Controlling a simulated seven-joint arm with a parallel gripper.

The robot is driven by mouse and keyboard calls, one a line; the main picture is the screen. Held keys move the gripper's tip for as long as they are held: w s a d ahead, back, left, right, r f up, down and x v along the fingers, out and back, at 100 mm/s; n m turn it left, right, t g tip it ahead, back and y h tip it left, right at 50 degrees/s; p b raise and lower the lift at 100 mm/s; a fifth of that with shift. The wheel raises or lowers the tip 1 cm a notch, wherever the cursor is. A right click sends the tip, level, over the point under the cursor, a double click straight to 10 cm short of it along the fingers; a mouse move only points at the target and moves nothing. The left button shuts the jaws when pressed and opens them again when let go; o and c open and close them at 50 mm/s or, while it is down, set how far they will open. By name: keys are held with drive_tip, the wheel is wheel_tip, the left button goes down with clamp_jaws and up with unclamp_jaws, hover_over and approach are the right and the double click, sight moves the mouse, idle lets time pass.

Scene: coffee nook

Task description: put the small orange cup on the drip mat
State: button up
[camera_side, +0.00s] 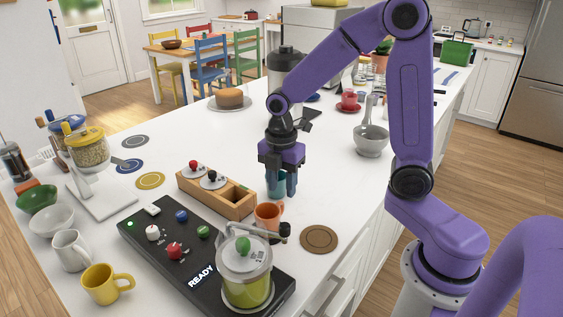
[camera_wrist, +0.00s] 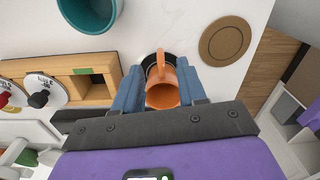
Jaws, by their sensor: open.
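My gripper (camera_side: 282,193) is open and empty, pointing down a little above the cup. In the wrist view the orange cup (camera_wrist: 163,96) shows between my two fingers (camera_wrist: 161,76), its handle toward the top of the picture. A brown round mat with a ring mark (camera_side: 319,239), which looks like the drip mat, lies bare to the right of the cup. It also shows at the upper right of the wrist view (camera_wrist: 225,41).
A teal cup (camera_wrist: 90,14) stands close by, partly behind my fingers in the side view. A wooden box (camera_side: 215,194) holds knobbed items. A black panel (camera_side: 190,245) and a glass jar with green contents (camera_side: 245,275) stand nearby. The counter edge is just beyond the mat.

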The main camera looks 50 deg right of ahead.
wheel_tip(320, 180, up, 6)
drive_tip(key=s+a+f+m, duration=0.1)
drive_tip(key=s+m, duration=0.2)
drive_tip(key=s, duration=0.7)
drive_tip(key=s+a+f+m, duration=0.1)
drive_tip(key=s+m, duration=0.3)
drive_tip(key=s, duration=0.7)
drive_tip(key=shift+s+a, duration=0.2)
drive_tip(key=shift+a, duration=0.15)
